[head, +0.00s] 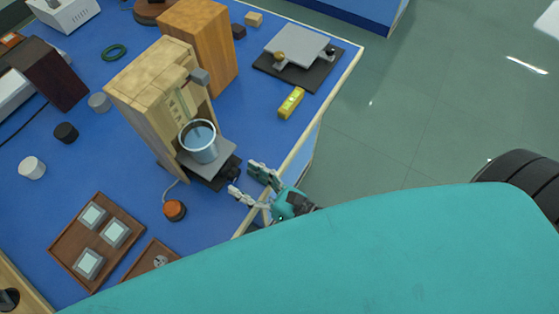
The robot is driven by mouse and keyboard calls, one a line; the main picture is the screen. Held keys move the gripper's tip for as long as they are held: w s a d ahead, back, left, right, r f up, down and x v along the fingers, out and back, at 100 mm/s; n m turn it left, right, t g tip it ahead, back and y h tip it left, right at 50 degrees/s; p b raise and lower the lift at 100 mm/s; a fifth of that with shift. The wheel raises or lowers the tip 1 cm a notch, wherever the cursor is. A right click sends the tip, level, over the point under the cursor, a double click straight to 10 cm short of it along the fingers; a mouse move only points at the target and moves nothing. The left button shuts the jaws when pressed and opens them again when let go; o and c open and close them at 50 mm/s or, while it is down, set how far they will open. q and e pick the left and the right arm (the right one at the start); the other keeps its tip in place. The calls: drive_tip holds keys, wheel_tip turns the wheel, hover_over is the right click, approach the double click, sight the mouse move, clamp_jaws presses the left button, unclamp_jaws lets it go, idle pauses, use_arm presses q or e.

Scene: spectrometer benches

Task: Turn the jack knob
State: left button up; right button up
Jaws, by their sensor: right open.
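A small jack with a grey top plate (222,149) stands at the foot of a wooden block-shaped instrument (150,95). A metal cup of bluish liquid (199,142) sits on the plate. A dark jack knob (233,172) shows at the plate's right front side, partly in shadow. My right gripper (245,179) is open at the table's edge, its two fingers spread and pointing at the knob. The fingertips are very close to the knob; I cannot tell whether they touch it. My left gripper is not in view.
A second jack with a grey plate (299,42) stands on a black base at the back right, near a yellow level (291,103). An orange button (175,210) and a brown tray (73,244) with glassy squares lie at lower left. Open floor (410,120) lies right of the table.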

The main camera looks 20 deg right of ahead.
drive_tip(key=v, duration=0.9)
drive_tip(key=shift+s+d, duration=0.2)
drive_tip(key=shift+s, duration=0.1)
